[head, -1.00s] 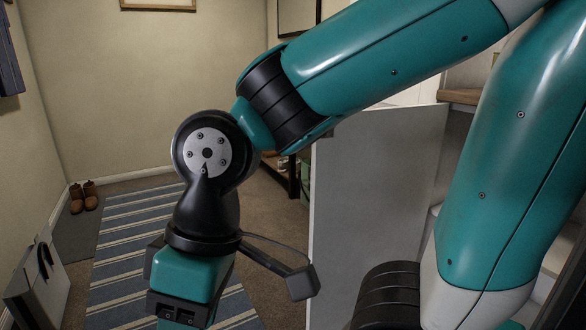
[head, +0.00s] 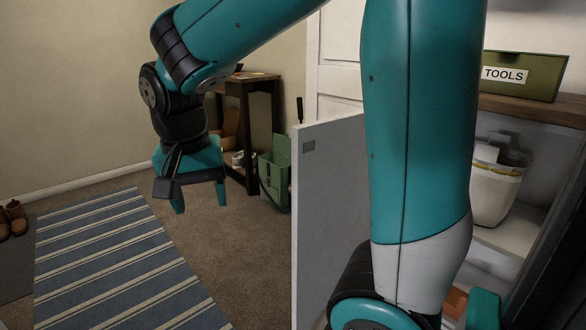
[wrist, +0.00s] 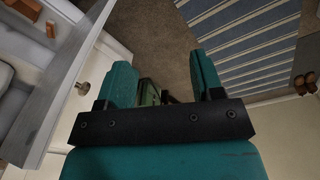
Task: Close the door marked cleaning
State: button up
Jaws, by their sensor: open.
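A plain pale grey door (head: 330,220) stands open at the middle of the head view, its free edge towards the left. A small grey square plate is near its top corner. No cleaning label can be read on the face I see, and my arm hides its right part. My gripper (head: 200,198) is open and empty, left of the door and apart from it, with its fingers pointing down. In the wrist view my gripper (wrist: 163,78) shows both fingers apart with nothing between them.
A green box marked TOOLS (head: 522,75) stands on the cabinet top. A white bin (head: 495,190) is on a shelf inside. A green container (head: 275,178) and dark side table (head: 245,120) stand beyond the door. A striped rug (head: 115,255) covers open floor at left.

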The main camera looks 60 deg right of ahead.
aim_at(293, 183)
jog(key=w+d+r+m+g+p, duration=0.25)
jog(key=d+r+m, duration=0.25)
jog(key=d+m, duration=0.75)
jog(key=w+d+r+m+g+p, duration=0.1)
jog(key=d+r+m+g+p, duration=0.35)
jog(key=m, duration=1.45)
jog(key=shift+m+t, duration=0.25)
jog(key=shift+t, duration=0.55)
jog(key=shift+d+b+x, duration=0.4)
jog(key=shift+b+x, duration=2.3)
jog(key=shift+x, duration=0.2)
jog(key=shift+d+b+x, duration=0.4)
jog(key=shift+b+x, duration=2.25)
jog(key=shift+x, duration=0.25)
jog(key=shift+d+b+x, duration=0.35)
jog(key=shift+b+x, duration=2.35)
jog(key=shift+x, duration=0.15)
jog(key=shift+w+r, duration=0.1)
grip_shut()
